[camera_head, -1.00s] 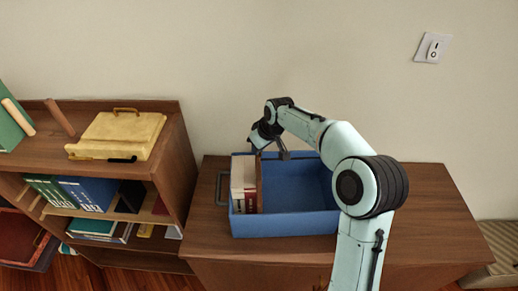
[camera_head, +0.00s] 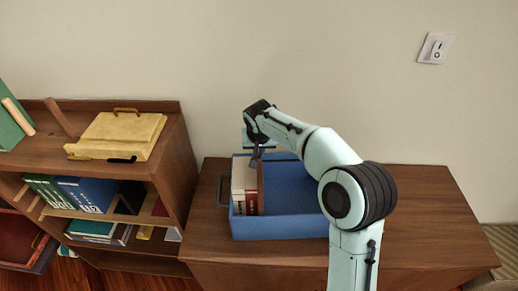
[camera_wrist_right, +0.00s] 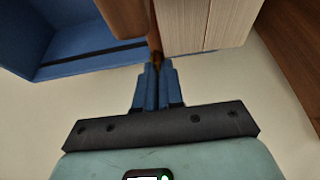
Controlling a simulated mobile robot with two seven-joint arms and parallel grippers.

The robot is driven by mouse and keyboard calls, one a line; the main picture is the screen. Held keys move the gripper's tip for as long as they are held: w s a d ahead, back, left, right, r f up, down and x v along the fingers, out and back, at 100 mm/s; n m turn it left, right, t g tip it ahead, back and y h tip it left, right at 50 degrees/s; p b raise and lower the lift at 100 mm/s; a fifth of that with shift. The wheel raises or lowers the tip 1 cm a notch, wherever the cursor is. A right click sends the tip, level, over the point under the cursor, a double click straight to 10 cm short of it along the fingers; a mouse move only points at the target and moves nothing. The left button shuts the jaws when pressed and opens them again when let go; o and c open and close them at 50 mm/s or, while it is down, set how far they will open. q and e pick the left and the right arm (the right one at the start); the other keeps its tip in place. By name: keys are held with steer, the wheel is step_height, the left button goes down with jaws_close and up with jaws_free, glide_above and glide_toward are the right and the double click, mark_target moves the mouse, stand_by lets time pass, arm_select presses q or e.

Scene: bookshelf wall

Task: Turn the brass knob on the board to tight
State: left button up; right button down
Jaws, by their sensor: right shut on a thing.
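In the head view my right gripper (camera_head: 256,162) is at the far end of the board, above the bin's back edge. My left gripper is out of view.
Light-coloured books (camera_head: 241,182) stand in the bin's left end, against the board; the bin's right part looks empty. The bin rests on a brown cabinet (camera_head: 430,215), clear at right. A bookshelf (camera_head: 175,190) with a yellow case (camera_head: 118,133) stands left.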

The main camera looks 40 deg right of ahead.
stand_by(0.5)
steer(key=c, duration=1.5)
jaws_free()
steer(key=shift+c, duration=0.2)
steer(key=v, duration=1.3)
steer(key=shift+r+p, duration=0.2)
steer(key=shift+p, duration=0.1)
steer(key=shift+s, duration=0.15)
